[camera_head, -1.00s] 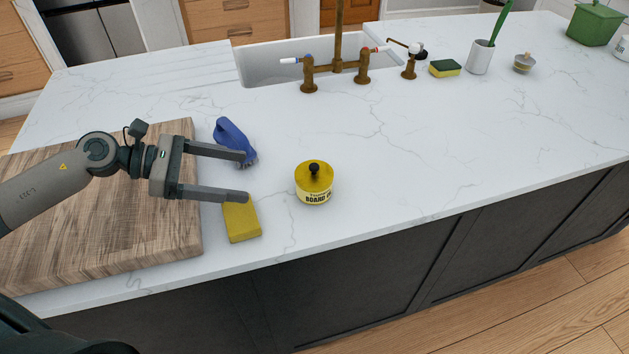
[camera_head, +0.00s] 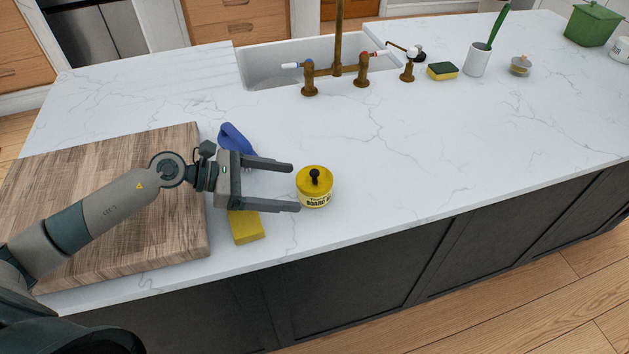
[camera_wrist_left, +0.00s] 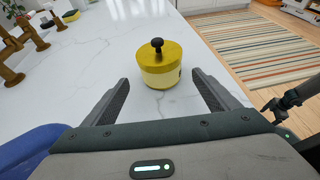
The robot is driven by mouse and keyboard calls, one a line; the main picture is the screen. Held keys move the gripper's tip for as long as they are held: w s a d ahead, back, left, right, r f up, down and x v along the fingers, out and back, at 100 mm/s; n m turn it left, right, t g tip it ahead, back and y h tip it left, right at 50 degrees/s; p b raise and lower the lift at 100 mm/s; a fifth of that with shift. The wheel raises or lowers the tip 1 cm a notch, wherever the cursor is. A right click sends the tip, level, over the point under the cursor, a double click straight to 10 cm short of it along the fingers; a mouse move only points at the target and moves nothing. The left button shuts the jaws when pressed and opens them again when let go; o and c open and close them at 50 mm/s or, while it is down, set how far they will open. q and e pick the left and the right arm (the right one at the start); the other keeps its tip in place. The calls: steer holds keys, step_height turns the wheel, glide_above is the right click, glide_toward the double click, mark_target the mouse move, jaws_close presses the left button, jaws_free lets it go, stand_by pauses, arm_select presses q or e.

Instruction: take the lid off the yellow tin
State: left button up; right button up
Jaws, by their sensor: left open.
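The yellow tin (camera_head: 315,198) stands upright on the white counter, with a cream label reading "BOARD" and a cut-off word. Its yellow lid (camera_head: 305,179) is on, with a black knob (camera_head: 314,175) on top. In the left wrist view the tin (camera_wrist_left: 160,75) is ahead of and between the finger lines, its lid (camera_wrist_left: 145,55) in full view. My left gripper (camera_head: 296,188) is open and empty, with its fingertips just left of the tin and apart from it. The left fingers also show in the left wrist view (camera_wrist_left: 160,84). My right gripper is not in view.
A blue brush (camera_head: 232,138) lies behind the left gripper, and a yellow block (camera_head: 246,229) lies below it, near the counter's front edge. A wooden board (camera_head: 110,210) is under the left arm. The sink (camera_head: 270,72) is behind. The counter right of the tin is clear.

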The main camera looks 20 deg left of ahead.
mark_target(312, 187)
arm_select(q)
steer(key=shift+x, duration=0.85)
steer(key=shift+w+d+p, duration=0.15)
steer(key=shift+d+p, duration=0.25)
steer(key=shift+p, duration=0.3)
steer(key=x, duration=0.1)
steer(key=p+x, duration=0.2)
steer(key=shift+d+r, duration=0.25)
steer(key=shift+d, duration=0.1)
steer(key=shift+w+d+f+p, duration=0.25)
steer(key=shift+d+f+p, duration=0.05)
steer(key=shift+d+f, duration=0.05)
steer(key=c, duration=1.3)
